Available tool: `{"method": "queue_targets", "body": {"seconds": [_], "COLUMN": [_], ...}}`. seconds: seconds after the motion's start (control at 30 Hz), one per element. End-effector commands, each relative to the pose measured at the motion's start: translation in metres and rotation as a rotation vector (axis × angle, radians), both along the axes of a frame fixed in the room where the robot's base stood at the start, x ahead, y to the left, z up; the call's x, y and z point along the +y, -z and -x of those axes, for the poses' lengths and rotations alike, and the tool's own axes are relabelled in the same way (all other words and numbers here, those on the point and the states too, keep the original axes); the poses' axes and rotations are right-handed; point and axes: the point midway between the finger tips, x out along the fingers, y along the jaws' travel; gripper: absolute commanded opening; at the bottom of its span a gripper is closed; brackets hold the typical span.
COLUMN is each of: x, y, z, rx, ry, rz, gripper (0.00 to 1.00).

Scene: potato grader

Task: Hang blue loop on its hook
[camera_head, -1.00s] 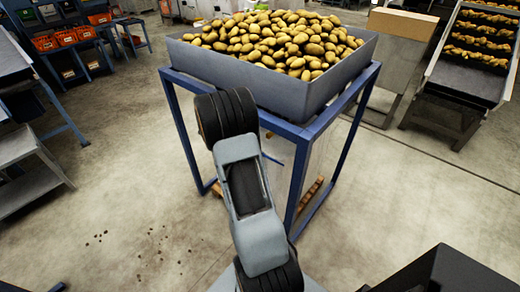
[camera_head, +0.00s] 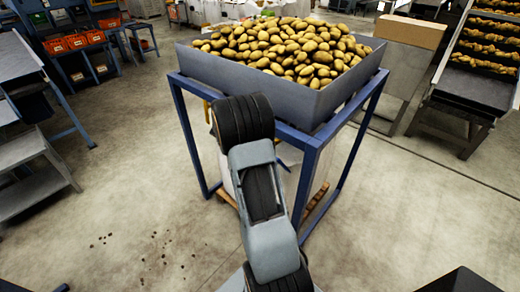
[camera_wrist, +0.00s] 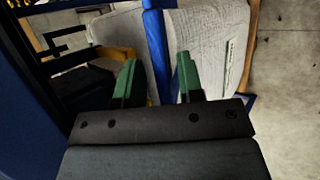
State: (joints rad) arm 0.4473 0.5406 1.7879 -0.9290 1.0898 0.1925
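In the wrist view, my gripper (camera_wrist: 159,78) shows two green fingers set well apart. A blue strap (camera_wrist: 155,40), which looks like the blue loop, runs down behind the gap between them, along a white woven bag (camera_wrist: 207,45). The fingers do not visibly touch the strap, and how far beyond them it lies is unclear. In the head view my arm hides the gripper; a small blue piece (camera_head: 283,165) shows just right of the arm. I cannot make out the hook for certain; a dark bracket (camera_wrist: 65,42) stands left of the bag.
A blue frame (camera_head: 305,180) carries a grey hopper (camera_head: 300,100) full of potatoes (camera_head: 290,45) close above my arm. A blue post (camera_wrist: 25,95) stands close at the left of the wrist view. Open concrete floor lies to either side.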

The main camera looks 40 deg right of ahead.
Motion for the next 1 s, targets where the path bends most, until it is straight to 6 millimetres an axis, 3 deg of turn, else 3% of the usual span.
{"method": "queue_targets", "body": {"seconds": [0.43,1.0], "x": [0.008,0.074], "y": [-0.007,-0.081], "z": [-0.004,-0.039], "rx": [0.001,-0.002], "ry": [-0.002,-0.002], "rz": [0.0,0.0], "gripper": [0.4,0.4]}}
